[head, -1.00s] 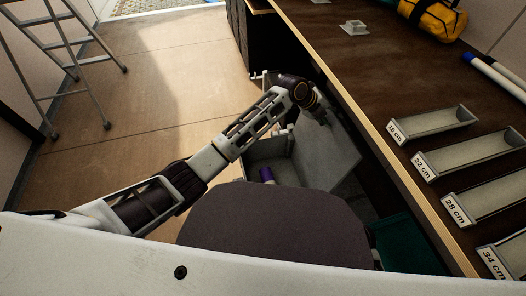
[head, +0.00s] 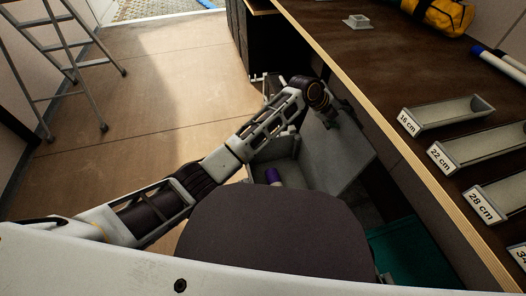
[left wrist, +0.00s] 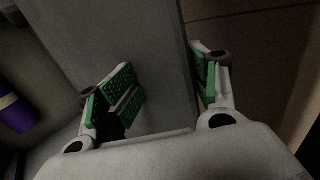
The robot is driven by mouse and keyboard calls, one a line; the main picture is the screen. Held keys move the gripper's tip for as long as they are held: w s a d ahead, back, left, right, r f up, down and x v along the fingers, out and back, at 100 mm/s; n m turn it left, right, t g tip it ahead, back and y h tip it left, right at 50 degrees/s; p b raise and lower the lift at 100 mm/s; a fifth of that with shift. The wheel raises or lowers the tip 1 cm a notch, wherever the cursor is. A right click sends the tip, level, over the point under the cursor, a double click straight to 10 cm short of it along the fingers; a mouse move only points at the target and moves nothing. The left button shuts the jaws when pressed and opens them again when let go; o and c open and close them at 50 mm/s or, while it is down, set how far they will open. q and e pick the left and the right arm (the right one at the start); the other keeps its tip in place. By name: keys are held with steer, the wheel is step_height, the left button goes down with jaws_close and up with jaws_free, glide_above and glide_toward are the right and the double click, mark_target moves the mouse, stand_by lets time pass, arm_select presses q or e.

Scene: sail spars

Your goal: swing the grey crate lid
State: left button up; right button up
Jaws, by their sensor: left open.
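The grey crate (head: 289,146) stands low beside the workbench, partly hidden by my arm and my dark body. Its grey lid (head: 343,157) is raised and tilted, on the bench side of the crate. The lid also fills much of the left wrist view (left wrist: 150,50). My left gripper (head: 331,119) is at the lid's upper edge. In the left wrist view my left gripper (left wrist: 165,88) is open, one green-padded finger over the lid's face and the other by its edge; I cannot tell whether they touch. My right gripper is not in view.
A purple cylinder (head: 273,176) lies in the crate. The workbench (head: 385,75) runs along the right, bearing labelled trays (head: 452,112) and a yellow bag (head: 440,14). A teal bin (head: 410,250) is below it. A ladder (head: 65,50) stands left; floor between is clear.

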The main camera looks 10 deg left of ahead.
arm_select(q)
steer(key=o, duration=0.3)
steer(key=shift+s+a+f, duration=0.15)
steer(key=shift+f, duration=0.75)
steer(key=shift+c, duration=0.6)
steer(key=shift+a, duration=0.1)
steer(key=shift+s+a+r+p, duration=0.2)
steer(key=shift+a+r+p, duration=0.15)
steer(key=shift+a+p, duration=0.45)
steer(key=shift+c, duration=0.4)
steer(key=shift+s+a+r+p, duration=0.2)
steer(key=shift+a+p, duration=0.35)
steer(key=shift+s+a+r+p, duration=0.2)
steer(key=shift+s+a+p, duration=0.05)
steer(key=shift+a+p, duration=0.3)
steer(key=shift+s+a+r+p, duration=0.2)
steer(key=shift+a+p, duration=0.3)
steer(key=shift+p, duration=0.05)
steer(key=shift+c, duration=1.4)
steer(key=shift+s+a+r+p, duration=0.15)
steer(key=shift+a+p, duration=0.15)
steer(key=shift+a, duration=0.05)
steer(key=shift+c, duration=0.4)
steer(key=shift+a+r, duration=0.1)
steer(key=shift+r, duration=0.1)
steer(key=shift+c, duration=0.2)
